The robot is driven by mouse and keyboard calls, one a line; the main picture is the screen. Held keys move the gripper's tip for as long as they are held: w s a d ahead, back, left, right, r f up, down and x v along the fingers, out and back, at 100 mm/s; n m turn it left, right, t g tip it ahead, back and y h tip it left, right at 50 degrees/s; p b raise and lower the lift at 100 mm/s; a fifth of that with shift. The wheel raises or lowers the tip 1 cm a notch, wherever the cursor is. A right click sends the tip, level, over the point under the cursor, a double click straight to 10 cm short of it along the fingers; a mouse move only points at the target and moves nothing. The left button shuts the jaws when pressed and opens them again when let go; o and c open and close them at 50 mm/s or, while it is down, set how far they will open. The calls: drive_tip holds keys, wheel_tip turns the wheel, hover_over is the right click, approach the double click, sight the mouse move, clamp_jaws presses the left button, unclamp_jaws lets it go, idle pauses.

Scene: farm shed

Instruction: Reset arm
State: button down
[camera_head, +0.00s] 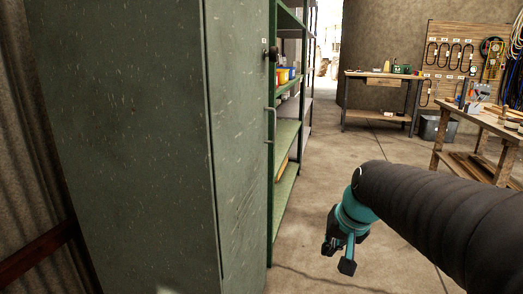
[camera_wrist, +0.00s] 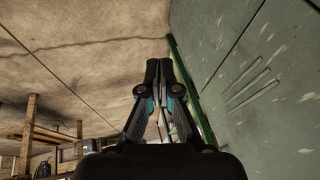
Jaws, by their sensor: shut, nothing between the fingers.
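My arm reaches in from the right of the head view, wrapped in a black ribbed sleeve. My gripper (camera_head: 338,262) hangs at its end over the concrete floor, in front and to the right of the green metal cabinet (camera_head: 130,140). In the wrist view my gripper (camera_wrist: 158,65) has its fingertips together, with nothing seen between them. The cabinet side (camera_wrist: 255,80) fills the right of the wrist view, apart from the fingers.
Green shelves (camera_head: 287,130) with small items stand beside the cabinet.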

drive_tip(key=s+n+t+h+p, duration=0.1)
drive_tip(key=s+n, duration=0.1)
drive_tip(key=s, duration=1.6)
drive_tip(key=shift+d+f+h+p, duration=0.35)
drive_tip(key=shift+d+f+h, duration=0.05)
drive_tip(key=shift+f, duration=0.05)
